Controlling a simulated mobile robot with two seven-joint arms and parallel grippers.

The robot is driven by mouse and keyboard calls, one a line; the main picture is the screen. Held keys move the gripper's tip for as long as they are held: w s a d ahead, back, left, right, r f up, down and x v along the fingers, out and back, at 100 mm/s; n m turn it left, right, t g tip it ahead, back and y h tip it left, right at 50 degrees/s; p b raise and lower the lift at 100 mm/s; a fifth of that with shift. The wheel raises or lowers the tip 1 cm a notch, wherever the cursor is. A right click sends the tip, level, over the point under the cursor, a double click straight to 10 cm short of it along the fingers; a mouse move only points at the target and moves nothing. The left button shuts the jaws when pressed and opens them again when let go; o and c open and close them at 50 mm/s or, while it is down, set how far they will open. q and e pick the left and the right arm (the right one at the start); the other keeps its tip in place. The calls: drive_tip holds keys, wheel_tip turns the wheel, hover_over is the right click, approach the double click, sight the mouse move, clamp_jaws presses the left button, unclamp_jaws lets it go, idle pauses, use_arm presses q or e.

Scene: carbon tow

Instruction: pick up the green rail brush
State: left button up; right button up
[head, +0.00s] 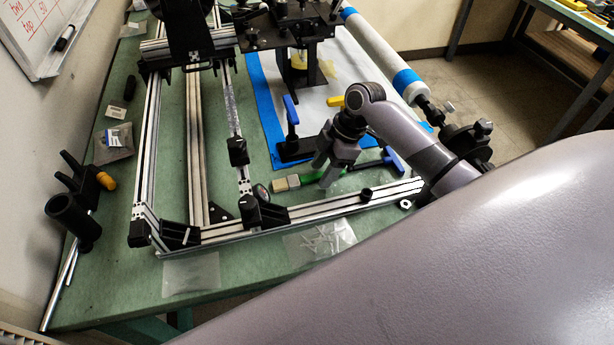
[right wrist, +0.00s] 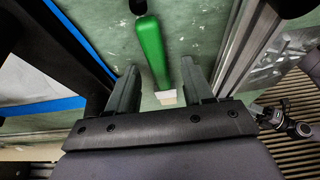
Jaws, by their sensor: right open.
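The green rail brush (head: 309,177) lies on the green table inside the metal rail frame, its pale bristle end (head: 286,183) pointing left in the head view. My right gripper (head: 323,171) is over the brush, fingers pointing down, hiding part of the handle. In the right wrist view the green brush handle (right wrist: 152,48) runs down between the two open fingers of the right gripper (right wrist: 160,78). The handle is nearer the left finger at the top, and the pale end shows between the fingers. I cannot tell the remaining height. My left gripper is not in view.
Metal rails (head: 310,211) run in front of the brush and to its left. A black clamp with a blue handle (head: 291,110) stands behind it, and another blue handle (head: 393,159) lies right of it. Plastic bags (head: 322,238) lie near the table's front edge.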

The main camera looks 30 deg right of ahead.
drive_tip(key=shift+f, duration=0.1)
clamp_jaws()
wheel_tip(320, 180, up, 20)
idle(0.6)
